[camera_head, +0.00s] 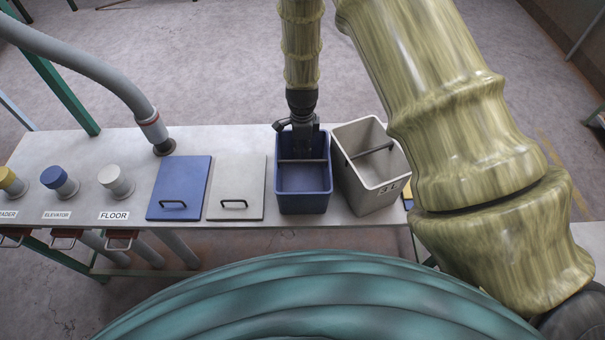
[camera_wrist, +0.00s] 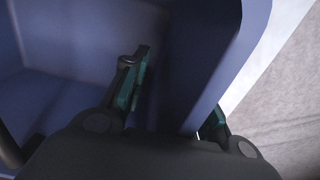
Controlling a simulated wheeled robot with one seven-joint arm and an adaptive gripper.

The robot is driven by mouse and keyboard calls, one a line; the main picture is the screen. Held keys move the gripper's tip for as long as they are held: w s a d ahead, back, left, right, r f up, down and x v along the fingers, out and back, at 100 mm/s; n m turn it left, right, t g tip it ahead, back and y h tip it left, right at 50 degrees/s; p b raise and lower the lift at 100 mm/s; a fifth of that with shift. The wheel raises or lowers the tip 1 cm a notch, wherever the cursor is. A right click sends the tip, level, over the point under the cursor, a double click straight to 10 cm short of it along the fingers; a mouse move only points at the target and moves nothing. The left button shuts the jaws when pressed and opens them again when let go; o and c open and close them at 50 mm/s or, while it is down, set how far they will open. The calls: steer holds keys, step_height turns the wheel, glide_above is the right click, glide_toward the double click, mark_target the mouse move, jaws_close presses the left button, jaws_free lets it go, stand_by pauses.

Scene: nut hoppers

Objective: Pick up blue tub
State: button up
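The blue tub (camera_head: 303,203) stands on the bench, upright and open at the top, with a bar across it. My gripper (camera_head: 299,138) points down at its far wall. In the wrist view my gripper (camera_wrist: 172,104) straddles the tub wall (camera_wrist: 203,50), with one finger on the inside and the other on the outside. The fingers are apart, with a gap between the inner finger and the wall. The outer finger is mostly hidden behind the wall.
A white tub (camera_head: 379,196) stands turned at an angle close to the blue tub's right. A white lid (camera_head: 237,180) and a blue lid (camera_head: 180,180) lie to the left. Further left are capped pipes (camera_head: 116,180) and a hose (camera_head: 130,95).

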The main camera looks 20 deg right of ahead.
jaws_close()
steer(key=shift+r, duration=0.1)
stand_by(0.3)
